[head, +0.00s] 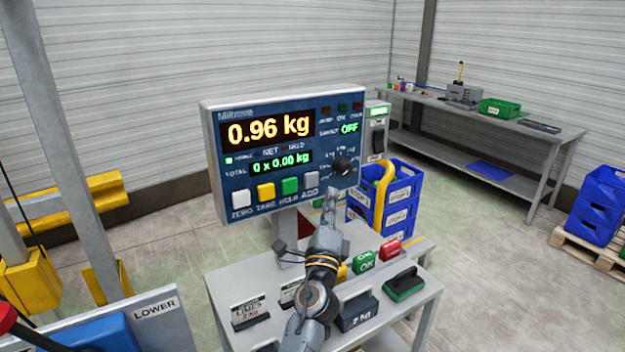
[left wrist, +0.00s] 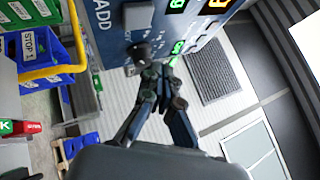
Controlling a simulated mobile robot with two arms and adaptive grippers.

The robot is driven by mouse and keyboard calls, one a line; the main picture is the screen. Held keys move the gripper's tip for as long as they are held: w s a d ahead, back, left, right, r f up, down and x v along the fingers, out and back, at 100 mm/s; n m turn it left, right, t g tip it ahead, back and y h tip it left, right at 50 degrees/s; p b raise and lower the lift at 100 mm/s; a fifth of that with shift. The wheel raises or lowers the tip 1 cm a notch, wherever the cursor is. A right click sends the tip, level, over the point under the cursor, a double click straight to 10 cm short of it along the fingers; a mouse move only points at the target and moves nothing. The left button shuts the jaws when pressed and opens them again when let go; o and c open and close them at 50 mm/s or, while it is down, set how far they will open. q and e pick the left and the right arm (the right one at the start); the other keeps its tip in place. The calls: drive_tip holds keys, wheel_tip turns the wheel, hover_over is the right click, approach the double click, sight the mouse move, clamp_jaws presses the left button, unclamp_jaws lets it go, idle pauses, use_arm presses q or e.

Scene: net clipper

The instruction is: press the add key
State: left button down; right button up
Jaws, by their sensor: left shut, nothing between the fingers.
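The grey add key (head: 311,180) is the rightmost in the key row on the blue scale panel (head: 245,178), with ADD printed below it. It also shows as a grey block beside its label in the left wrist view (left wrist: 138,17). The display (head: 268,129) reads 0.96 kg, and the total line reads 0 x 0.00 kg. My left gripper (head: 332,190) is shut and empty, right of and slightly below the add key. In the left wrist view its fingertips (left wrist: 153,72) are close to the black knob (left wrist: 140,53); contact cannot be told. My right gripper is not in view.
White, yellow and green keys sit left of the add key. Below the panel, a grey table (head: 225,287) holds a green OK block (head: 363,262), a red block (head: 390,249) and weights. Blue crates (head: 403,200) stand behind with a yellow post (head: 384,190).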

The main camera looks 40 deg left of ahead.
sight(318, 175)
use_arm(q)
drive_tip(key=a, duration=0.1)
drive_tip(key=w+a, duration=0.1)
drive_tip(key=a, duration=0.2)
drive_tip(key=shift+w+a, duration=0.15)
drive_tip(key=shift+w, duration=0.25)
idle(1.1)
drive_tip(key=shift+w+a, duration=0.2)
drive_tip(key=shift+a, duration=0.2)
drive_tip(key=shift+w+a+b, duration=0.15)
drive_tip(key=shift+a+b, duration=0.15)
drive_tip(key=shift+a, duration=0.05)
idle(0.6)
drive_tip(key=shift+d, duration=0.15)
drive_tip(key=shift+s+d, duration=0.35)
drive_tip(key=shift+d, duration=0.3)
